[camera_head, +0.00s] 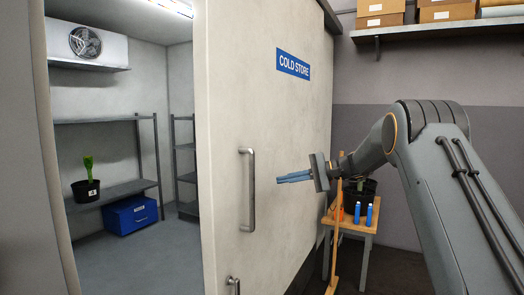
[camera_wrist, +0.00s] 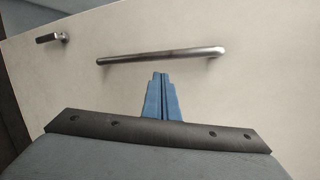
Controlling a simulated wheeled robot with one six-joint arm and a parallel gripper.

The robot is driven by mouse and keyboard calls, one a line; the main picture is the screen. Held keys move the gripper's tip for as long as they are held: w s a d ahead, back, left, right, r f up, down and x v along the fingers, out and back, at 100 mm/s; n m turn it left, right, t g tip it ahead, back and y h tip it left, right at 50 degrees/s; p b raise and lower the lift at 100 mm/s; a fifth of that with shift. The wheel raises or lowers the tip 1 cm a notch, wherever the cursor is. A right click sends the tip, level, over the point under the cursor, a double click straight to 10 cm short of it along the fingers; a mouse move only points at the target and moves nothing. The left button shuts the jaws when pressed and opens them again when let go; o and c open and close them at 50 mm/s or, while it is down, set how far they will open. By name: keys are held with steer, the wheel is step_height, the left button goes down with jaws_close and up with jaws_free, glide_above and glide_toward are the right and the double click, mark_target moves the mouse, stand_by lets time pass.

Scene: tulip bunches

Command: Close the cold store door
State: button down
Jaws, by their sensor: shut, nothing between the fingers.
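The cold store door (camera_head: 285,130) is a pale panel with a blue "COLD STORE" sign (camera_head: 293,64). It stands open, with the room's interior visible to its left. A long metal bar handle (camera_head: 248,190) is fixed upright on it, and a smaller metal handle (camera_head: 232,284) sits lower near its left edge. My gripper (camera_head: 280,179) has blue fingers, shut and empty, pointing left at the door just right of the long handle. In the wrist view the shut fingers (camera_wrist: 160,78) point toward the long handle (camera_wrist: 160,55), with no clear contact. The small handle (camera_wrist: 52,37) is at upper left.
Inside the cold store are grey shelves (camera_head: 110,190), a black pot (camera_head: 86,190) with a green plant, a blue box (camera_head: 131,213) and a fan unit (camera_head: 86,43). A small wooden table (camera_head: 352,228) with blue bottles (camera_head: 369,215) stands right of the door, beneath my arm.

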steer(key=w+d+r+n+t+y, duration=0.1)
steer(key=w+d+r+y, duration=0.25)
steer(key=r, duration=0.35)
steer(key=a+r+p, duration=0.1)
steer(key=a+p, duration=0.6)
steer(key=a, duration=0.5)
steer(key=shift+s+r, duration=0.15)
steer(key=shift+r, duration=0.25)
steer(key=shift+d, duration=0.1)
